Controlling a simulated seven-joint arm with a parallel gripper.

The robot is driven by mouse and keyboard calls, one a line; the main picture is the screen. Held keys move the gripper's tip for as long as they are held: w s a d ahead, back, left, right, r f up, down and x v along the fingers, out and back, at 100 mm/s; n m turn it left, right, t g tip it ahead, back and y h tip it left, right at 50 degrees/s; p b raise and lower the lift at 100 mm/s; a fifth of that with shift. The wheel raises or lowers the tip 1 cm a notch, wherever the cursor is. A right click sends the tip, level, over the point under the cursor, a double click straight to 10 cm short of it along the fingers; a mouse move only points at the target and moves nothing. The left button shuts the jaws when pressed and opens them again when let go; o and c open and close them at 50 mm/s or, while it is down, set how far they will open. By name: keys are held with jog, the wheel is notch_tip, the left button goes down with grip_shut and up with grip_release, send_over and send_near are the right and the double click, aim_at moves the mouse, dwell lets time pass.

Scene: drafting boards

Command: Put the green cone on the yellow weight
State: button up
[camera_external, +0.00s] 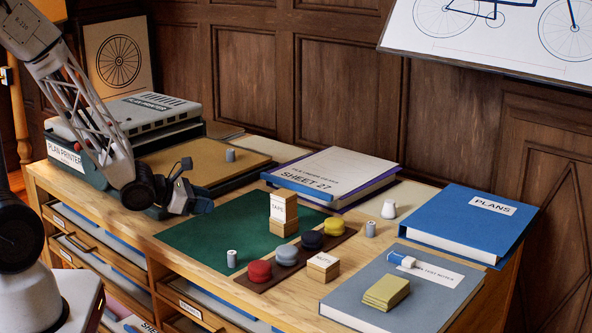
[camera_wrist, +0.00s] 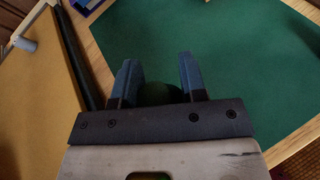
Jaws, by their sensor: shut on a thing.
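My gripper (camera_external: 196,202) is low beside the left edge of the green mat (camera_external: 190,240), next to the plan printer. In the wrist view, my gripper (camera_wrist: 158,78) has its two blue fingers on either side of a dark green rounded thing (camera_wrist: 160,93), which looks like the green cone. Its shape is mostly hidden by the fingers and gripper body, and I cannot make it out in the external view. The yellow weight (camera_external: 334,226) is the farthest in a row of round weights on a brown strip, to the right of my gripper.
A wooden block stack (camera_external: 284,214) stands between my gripper and the yellow weight. Small grey cylinders stand around. Thick books lie behind and right. The mat's left part is clear.

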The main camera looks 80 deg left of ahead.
jog(key=w+r+m+h, duration=0.2)
jog(key=w, duration=0.3)
jog(key=w+d+r+m+h, duration=0.1)
jog(key=w+r+m+h, duration=0.1)
jog(key=w, duration=0.4)
jog(key=w+r+m+h, duration=0.2)
jog(key=w+r+h, duration=0.1)
jog(key=w, duration=0.3)
jog(key=shift+w+d+r+m+h, duration=0.15)
jog(key=shift+d+r+m+h, duration=0.2)
jog(key=shift+r, duration=0.1)
jog(key=w+d+m+g+h, duration=0.2)
jog(key=w+m+g+h, duration=0.1)
jog(key=w, duration=0.4)
jog(key=w+d+r+m+g+h, duration=0.1)
jog(key=w+d+m+g+h, duration=0.2)
jog(key=w+m+h, duration=0.2)
jog(key=shift+w+m, duration=0.55)
jog(key=shift+w, duration=1.25)
jog(key=shift+r+h, duration=0.1)
jog(key=shift+h, duration=0.15)
send_over(338, 224)
jog(key=shift+f, duration=3.15)
jog(key=shift+f, duration=0.1)
jog(key=shift+f, duration=1.8)
jog(key=shift+f, duration=0.1)
